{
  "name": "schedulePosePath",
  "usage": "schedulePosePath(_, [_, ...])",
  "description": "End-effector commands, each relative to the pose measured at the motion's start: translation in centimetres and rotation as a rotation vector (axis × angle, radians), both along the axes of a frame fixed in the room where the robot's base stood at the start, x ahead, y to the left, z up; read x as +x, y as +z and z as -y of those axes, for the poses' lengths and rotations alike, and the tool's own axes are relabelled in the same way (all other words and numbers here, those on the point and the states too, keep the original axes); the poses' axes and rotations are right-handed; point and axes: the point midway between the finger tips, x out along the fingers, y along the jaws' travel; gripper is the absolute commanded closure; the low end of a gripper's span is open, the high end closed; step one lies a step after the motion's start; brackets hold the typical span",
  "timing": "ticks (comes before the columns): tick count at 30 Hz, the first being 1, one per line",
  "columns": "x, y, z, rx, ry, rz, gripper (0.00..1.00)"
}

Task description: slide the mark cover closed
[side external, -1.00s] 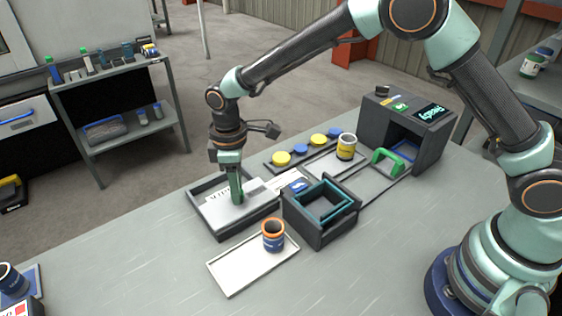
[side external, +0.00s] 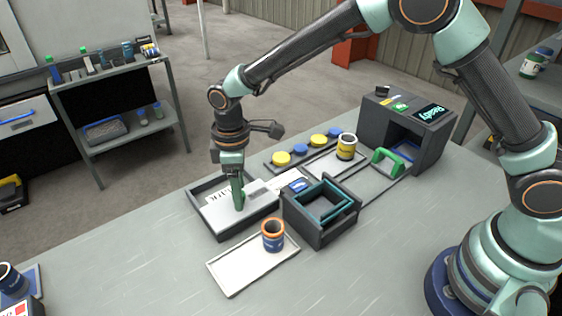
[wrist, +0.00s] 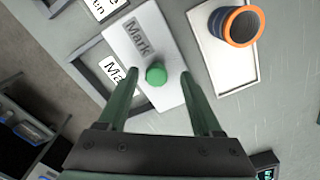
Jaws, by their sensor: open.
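The mark cover (wrist: 140,45) is a pale plate with a grey "Mark" label and a round green knob (wrist: 156,75). It lies over part of a dark-framed recess (wrist: 92,52), and a white printed panel (wrist: 112,68) shows beside it, partly hidden. The cover (side external: 232,214) also shows in the side view, where my gripper hides the knob. My gripper (wrist: 158,74) is open, with one finger on each side of the knob and visible gaps between. In the side view my gripper (side external: 239,202) points down at the cover.
A blue cup with an orange rim (side external: 273,236) stands on a white tray (side external: 230,278) in front. A dark open box (side external: 320,228) is right of the cover. Behind are a yellow cup (side external: 346,147), a green handle (side external: 388,160) and a dark machine (side external: 405,125).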

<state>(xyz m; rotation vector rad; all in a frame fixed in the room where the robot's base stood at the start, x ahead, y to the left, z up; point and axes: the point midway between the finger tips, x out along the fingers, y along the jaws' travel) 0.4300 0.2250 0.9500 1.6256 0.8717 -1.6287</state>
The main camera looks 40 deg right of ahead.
Motion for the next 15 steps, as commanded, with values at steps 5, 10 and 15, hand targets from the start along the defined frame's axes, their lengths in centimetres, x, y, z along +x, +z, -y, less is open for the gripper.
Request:
schedulePosePath(5, [0.1,2.9,-0.1,0.003,0.000,0.006,0.33])
schedulePosePath(10, [0.1,6.5,-0.1,0.003,0.000,0.006,0.33])
schedulePosePath(15, [0.0,9.5,-0.1,0.002,0.001,0.004,0.33])
